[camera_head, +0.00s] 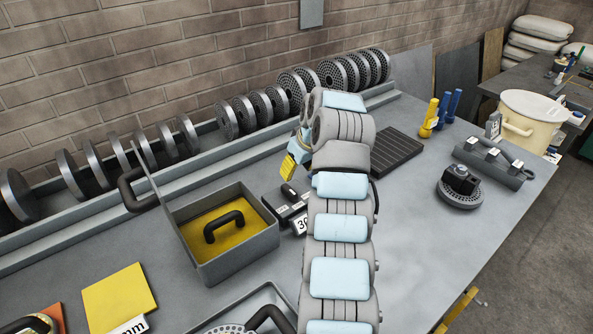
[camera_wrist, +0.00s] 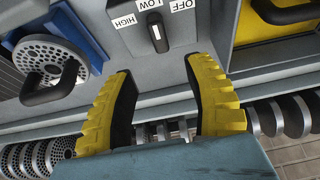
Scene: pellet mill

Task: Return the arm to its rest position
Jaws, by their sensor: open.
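My arm reaches from the bottom middle of the head view over the bench (camera_head: 415,225). My gripper (camera_head: 288,168), with yellow fingers, points down near the back of the bench. In the wrist view my gripper (camera_wrist: 158,68) is open, its two yellow fingers wide apart with nothing between them. Beyond the fingertips is a grey switch panel (camera_wrist: 205,35) marked HIGH, LOW and OFF. Its black lever (camera_wrist: 158,36) seems to point toward LOW, and the fingers look clear of it. In the head view my arm hides part of the bench.
A long rack of die discs (camera_head: 277,103) runs along the brick wall behind my gripper. A grey box (camera_head: 238,257) with a yellow inside and black handle stands to its left.

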